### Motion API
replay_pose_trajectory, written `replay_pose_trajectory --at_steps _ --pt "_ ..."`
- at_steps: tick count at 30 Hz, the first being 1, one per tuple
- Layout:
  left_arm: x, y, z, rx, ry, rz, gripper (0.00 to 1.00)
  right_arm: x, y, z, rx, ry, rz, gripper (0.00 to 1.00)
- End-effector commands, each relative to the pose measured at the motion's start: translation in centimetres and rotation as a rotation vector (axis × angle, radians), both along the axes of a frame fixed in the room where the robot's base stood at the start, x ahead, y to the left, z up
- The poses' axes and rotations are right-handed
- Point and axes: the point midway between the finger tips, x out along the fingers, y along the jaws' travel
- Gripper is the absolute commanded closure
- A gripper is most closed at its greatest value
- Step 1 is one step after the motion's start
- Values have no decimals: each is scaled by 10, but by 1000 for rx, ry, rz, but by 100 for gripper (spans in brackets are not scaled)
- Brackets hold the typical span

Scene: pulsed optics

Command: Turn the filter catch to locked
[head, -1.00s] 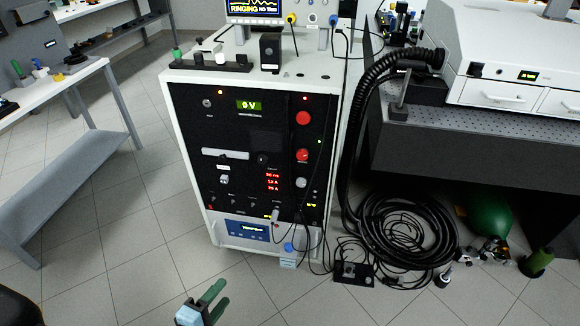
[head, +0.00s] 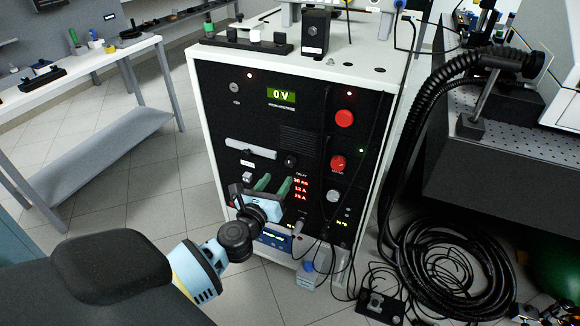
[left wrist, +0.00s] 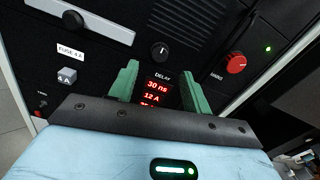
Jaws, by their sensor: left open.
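My left gripper (head: 273,184) is open, its two green fingers pointing at the black front panel of the white cabinet, with nothing between them. In the left wrist view the fingers (left wrist: 158,68) are spread on either side of the red DELAY readout (left wrist: 157,92). No label naming the filter catch is legible. A pale grey bar (head: 250,148) lies across the panel, above and left of the gripper; it shows at the upper left of the left wrist view (left wrist: 85,18) with a dark round knob (left wrist: 72,20) on it. This may be the catch; I cannot tell. My right gripper is not in view.
A small dark dial (left wrist: 160,50) sits above the readout. A red knob (head: 338,163) and a red button (head: 344,118) are on the panel's right. Cables hang down that side, and a thick black hose (head: 408,150) stands beside the cabinet. Floor is clear to the left.

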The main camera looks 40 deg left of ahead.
Motion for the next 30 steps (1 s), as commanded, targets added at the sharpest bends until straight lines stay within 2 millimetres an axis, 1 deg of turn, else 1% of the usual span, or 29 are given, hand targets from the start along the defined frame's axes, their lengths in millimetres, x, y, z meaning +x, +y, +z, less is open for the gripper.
replay_pose_trajectory --at_steps 9,15,19,28,29,30 --pt "42 10 0 4 0 -1 51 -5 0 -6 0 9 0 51" --pt "62 15 -1 4 2 -1 51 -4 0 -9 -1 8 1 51" --pt "69 17 0 4 1 0 51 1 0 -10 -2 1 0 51" --pt "70 17 0 4 2 0 51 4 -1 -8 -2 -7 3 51" --pt "70 17 0 4 2 0 54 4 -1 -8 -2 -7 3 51" --pt "70 17 0 4 2 0 59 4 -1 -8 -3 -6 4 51"
